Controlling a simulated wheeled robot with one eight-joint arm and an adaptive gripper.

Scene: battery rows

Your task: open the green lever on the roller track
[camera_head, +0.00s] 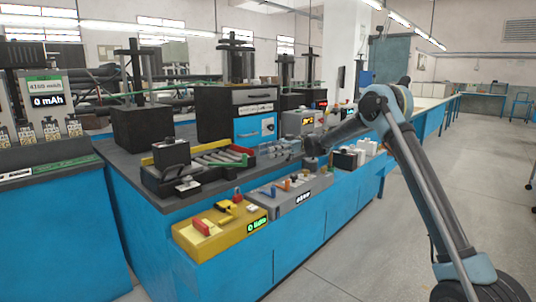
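The roller track (212,162) is on the dark bench top, left of centre, with pale rollers between a red and yellow frame. A small green part at its right end (244,160) looks like the green lever; its exact position is too small to tell. My arm reaches in from the right. My gripper (311,164) points down over the front of the bench, to the right of the track and apart from it. Its fingers are too small and dark to show whether they are open.
A yellow control box (219,234) and a grey one (288,192) with knobs line the bench front. A black and blue cabinet (236,114) stands behind the track. A black block (172,152) is at its left. The floor (420,240) at right is clear.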

